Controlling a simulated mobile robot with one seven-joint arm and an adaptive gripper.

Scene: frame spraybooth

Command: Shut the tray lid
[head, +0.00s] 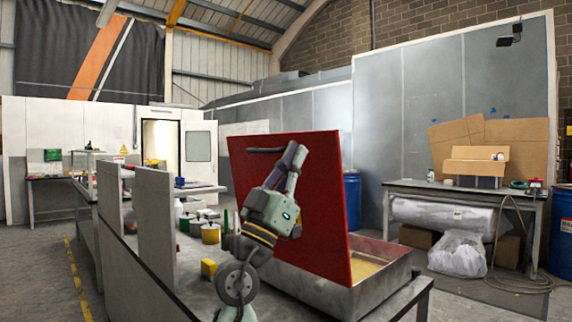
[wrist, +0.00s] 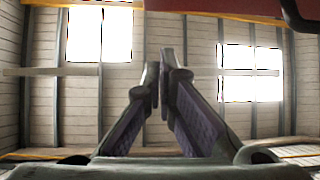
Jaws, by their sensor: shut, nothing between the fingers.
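The red tray lid (head: 325,215) stands open, nearly upright and leaning a little, at the metal tray (head: 384,285). The tray shows a yellowish inside at its right end; the lid hides the rest. A dark bar handle (head: 264,150) is near the lid's top left. My gripper (head: 298,148) is raised in front of the lid's face, fingers pointing up, beside the handle's right end; I cannot tell if it touches the lid. In the wrist view my gripper (wrist: 160,75) has its fingertips together with nothing between them. A red strip, likely the lid (wrist: 215,8), crosses the top there.
The tray sits on a metal bench with grey upright panels (head: 155,220) at the left. Several small pots, including a yellow one (head: 210,232), and a yellow block (head: 208,268) stand left of my arm. A blue drum (head: 351,200) stands behind the tray.

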